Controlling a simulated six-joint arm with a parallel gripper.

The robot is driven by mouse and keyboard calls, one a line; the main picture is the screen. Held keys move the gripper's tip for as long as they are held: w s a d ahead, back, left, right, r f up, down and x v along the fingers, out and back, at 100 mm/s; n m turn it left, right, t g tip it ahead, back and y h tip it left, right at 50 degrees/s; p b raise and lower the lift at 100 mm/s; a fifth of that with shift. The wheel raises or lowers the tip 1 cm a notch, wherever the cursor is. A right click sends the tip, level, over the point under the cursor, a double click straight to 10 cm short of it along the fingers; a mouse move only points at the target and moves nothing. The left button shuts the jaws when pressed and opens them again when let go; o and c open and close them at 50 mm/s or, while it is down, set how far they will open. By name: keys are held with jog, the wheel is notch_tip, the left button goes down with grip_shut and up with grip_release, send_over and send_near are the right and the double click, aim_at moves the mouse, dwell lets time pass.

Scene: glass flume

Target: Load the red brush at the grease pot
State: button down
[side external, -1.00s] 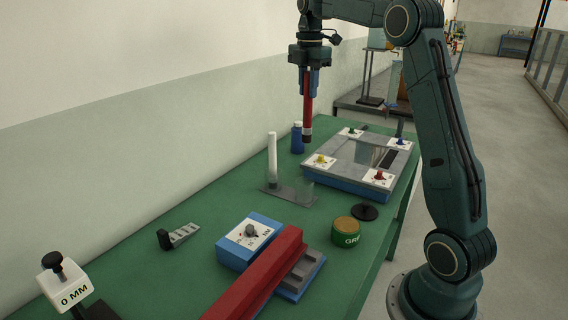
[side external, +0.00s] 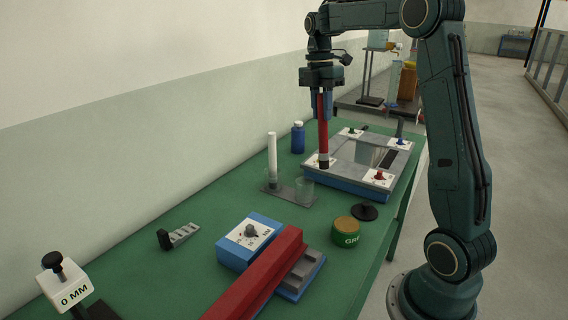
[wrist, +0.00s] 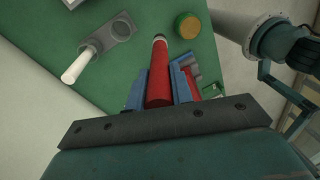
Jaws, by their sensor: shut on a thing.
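My gripper (side external: 322,104) is shut on the red brush (side external: 323,128), which hangs upright with its dark tip down. The tip is over or in front of the near-left corner of the grey-topped frame; I cannot tell if it touches. In the wrist view the brush (wrist: 159,76) lies between the blue jaws of my gripper (wrist: 160,92). The green grease pot (side external: 345,233) with a tan top stands on the green table, in front of the frame and apart from the brush. It also shows in the wrist view (wrist: 187,27), to the right of the brush tip.
A rack (side external: 290,195) holds a white brush or rod (side external: 272,155) and a clear cup. A black round stand (side external: 365,211) is beside the pot. The grey-topped blue frame (side external: 345,182) has coloured knobs. A blue bottle (side external: 298,138) stands behind. A red bar (side external: 262,275) lies in front.

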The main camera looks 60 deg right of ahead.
jog(key=s+a+f+g+y, duration=0.1)
jog(key=s+a+f, duration=0.3)
jog(key=s, duration=0.4)
jog(key=shift+a+f+g, duration=0.15)
jog(key=shift+f+g, duration=0.05)
jog(key=shift+g, duration=0.2)
jog(key=shift+f, duration=0.2)
jog(key=shift+w+f, duration=0.1)
jog(key=shift+f, duration=3.45)
dwell(0.5)
notch_tip(320, 180, up, 7)
dwell(1.2)
jog(key=shift+w, duration=0.1)
dwell(0.6)
